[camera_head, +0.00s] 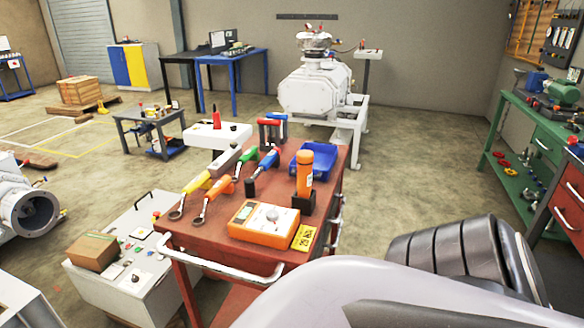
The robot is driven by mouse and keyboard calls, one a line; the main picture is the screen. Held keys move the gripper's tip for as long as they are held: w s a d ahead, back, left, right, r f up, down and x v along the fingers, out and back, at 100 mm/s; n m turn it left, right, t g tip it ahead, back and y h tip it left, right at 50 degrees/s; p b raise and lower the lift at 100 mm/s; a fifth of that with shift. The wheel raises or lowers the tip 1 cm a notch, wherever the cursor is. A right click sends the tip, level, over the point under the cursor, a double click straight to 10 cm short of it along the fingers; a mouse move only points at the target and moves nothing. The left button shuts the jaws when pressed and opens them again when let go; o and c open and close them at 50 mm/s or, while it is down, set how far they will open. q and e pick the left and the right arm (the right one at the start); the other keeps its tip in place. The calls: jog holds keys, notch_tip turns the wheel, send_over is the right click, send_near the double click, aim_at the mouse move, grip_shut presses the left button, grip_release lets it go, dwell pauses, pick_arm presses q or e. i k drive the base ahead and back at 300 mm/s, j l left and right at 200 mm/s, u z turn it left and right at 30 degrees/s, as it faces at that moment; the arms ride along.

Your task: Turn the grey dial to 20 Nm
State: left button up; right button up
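A small grey dial (272,215) sits on top of an orange box-shaped device (258,232) on the red cart. A small display (245,213) is on the same device, left of the dial. The dial's setting is too small to read. A yellow tag (304,237) with dark print lies at the device's right side; its print is hard to read. No gripper fingers show for either arm. A pale arm link of mine and a black ribbed part fill the lower right foreground, in front of the cart.
The red cart top (180,231) also holds wrenches with yellow and orange handles, an orange cylinder (304,175) in a black holder right behind the device, and a blue bin (313,160). A white handle rail (220,268) runs along the near edge. A green workbench (512,178) stands right.

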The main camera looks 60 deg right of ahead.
aim_at(272, 215)
jog(key=z, duration=1.75)
